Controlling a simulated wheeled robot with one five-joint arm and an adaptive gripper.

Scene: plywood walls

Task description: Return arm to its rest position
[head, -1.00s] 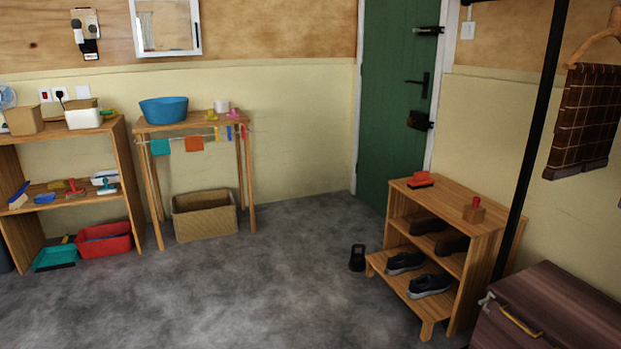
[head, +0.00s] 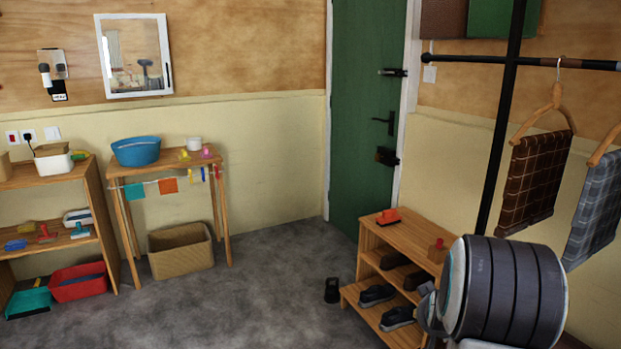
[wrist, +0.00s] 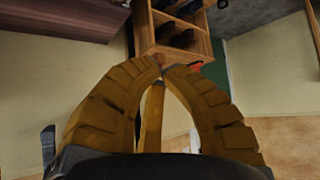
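My arm shows in the head view as a thick dark-grey ribbed link with a pale end, low at the right. It stands in front of the shoe rack's right side. My gripper (wrist: 161,66) shows in the wrist view. Its two ochre, ribbed fingers curve in and their tips come together. I see nothing held between the tips. The gripper's fingers are not clearly seen in the head view.
A wooden shoe rack (head: 378,247) with dark shoes stands by the green door (head: 362,120). Checked cloths hang from a black rail at the right. A table with a blue basin (head: 136,152) stands at the left wall. The grey floor (head: 235,305) in the middle is clear.

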